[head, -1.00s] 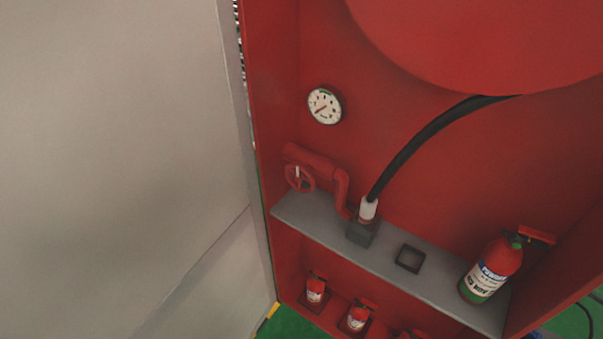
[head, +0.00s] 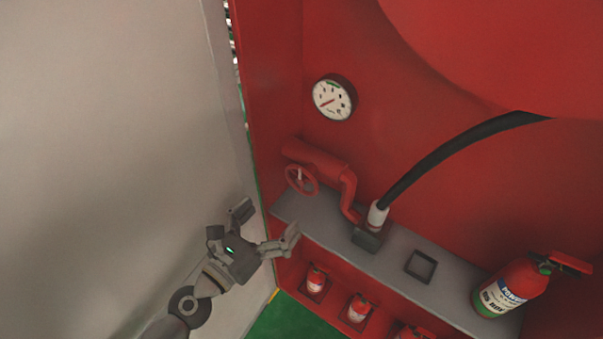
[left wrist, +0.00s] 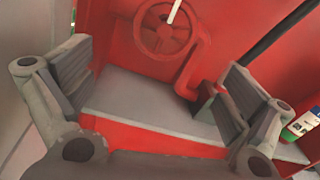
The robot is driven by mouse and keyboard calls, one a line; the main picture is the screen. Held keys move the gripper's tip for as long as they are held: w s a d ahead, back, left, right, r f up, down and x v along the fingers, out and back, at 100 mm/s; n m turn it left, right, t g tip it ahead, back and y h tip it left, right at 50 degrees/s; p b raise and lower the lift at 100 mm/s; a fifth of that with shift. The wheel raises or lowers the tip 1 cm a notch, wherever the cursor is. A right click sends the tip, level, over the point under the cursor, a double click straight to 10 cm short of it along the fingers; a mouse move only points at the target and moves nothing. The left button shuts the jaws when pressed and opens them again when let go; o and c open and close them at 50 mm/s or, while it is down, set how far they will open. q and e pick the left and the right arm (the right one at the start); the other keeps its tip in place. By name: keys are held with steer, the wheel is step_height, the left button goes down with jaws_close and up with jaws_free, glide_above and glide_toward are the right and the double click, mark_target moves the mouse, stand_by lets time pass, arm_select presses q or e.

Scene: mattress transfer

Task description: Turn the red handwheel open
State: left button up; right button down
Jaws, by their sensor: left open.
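The red handwheel (head: 301,180) sits on the end of a red pipe (head: 318,158) inside the red cabinet, above the grey shelf. It also shows at the top of the left wrist view (left wrist: 165,28), with a white stem at its centre. My left gripper (head: 269,226) is open and empty, in front of the shelf and below the wheel, apart from it. In the left wrist view its two fingers (left wrist: 154,92) stand wide apart, with the wheel beyond and between them. My right gripper is not in view.
A grey panel (head: 100,120) stands at the left. On the grey shelf (head: 395,258) are a hose fitting (head: 369,235) with a black hose (head: 450,150), a square holder (head: 421,266) and a fire extinguisher (head: 508,288). A gauge (head: 334,98) is above. Smaller extinguishers (head: 358,307) stand below.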

mark_target(300, 186)
arm_select(q)
steer(key=x, duration=0.3)
steer(key=p+x, duration=0.1)
steer(key=x, duration=0.2)
steer(key=p+x, duration=0.1)
steer(key=x, duration=0.2)
steer(key=shift+d+r, duration=0.1)
steer(key=shift+r, duration=0.3)
steer(key=shift+x, duration=0.75)
steer(key=c, duration=0.9)
